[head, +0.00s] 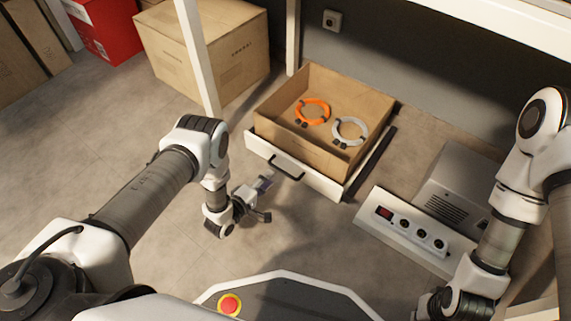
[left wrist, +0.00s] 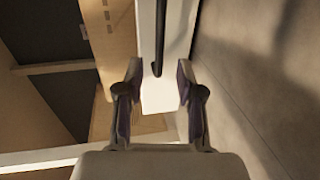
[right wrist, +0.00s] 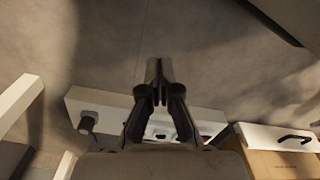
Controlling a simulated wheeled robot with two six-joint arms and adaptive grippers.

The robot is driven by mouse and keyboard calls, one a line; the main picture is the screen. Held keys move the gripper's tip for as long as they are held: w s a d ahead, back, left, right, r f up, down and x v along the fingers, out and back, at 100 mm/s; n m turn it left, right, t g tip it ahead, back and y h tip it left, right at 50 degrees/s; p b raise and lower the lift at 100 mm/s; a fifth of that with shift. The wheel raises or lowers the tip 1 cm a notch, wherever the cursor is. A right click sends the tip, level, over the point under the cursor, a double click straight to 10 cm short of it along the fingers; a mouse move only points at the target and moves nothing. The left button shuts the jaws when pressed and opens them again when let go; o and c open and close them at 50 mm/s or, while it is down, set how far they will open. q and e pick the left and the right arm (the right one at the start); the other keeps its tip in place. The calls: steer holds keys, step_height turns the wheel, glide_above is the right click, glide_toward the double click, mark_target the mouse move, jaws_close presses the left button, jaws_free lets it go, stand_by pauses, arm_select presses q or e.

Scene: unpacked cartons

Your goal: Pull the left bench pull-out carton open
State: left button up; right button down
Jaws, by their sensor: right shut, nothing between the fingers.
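The pull-out carton (head: 328,158) stands out from under the bench with its inside visible. It has cardboard walls, a white front (head: 322,184) and a black bar handle (head: 287,168). An orange cable ring (head: 313,111) and a white cable ring (head: 350,131) lie inside. My left gripper (head: 266,182) is open and empty, just in front of the handle. In the left wrist view, the handle (left wrist: 160,35) lines up with the gap between the open fingers (left wrist: 157,88). My right gripper (right wrist: 159,82) is shut and empty, away from the carton, above the socket panel.
A white socket panel (head: 375,222) and a grey metal box (head: 455,184) stand right of the carton. A black rail (head: 372,162) runs along its right side. A bench leg (head: 197,60), a closed carton (head: 215,50) and a red box (head: 105,28) stand behind left. Floor in front is clear.

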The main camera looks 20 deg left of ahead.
mark_target(279, 169)
arm_select(q)
steer(key=b+x, duration=0.3)
steer(key=x, duration=0.3)
steer(key=shift+w+f, duration=0.1)
steer(key=shift+f, duration=0.05)
steer(key=shift+w+d+b, duration=0.15)
steer(key=shift+w+b, duration=0.05)
steer(key=shift+b, duration=0.15)
steer(key=shift+w, duration=0.1)
jaws_close()
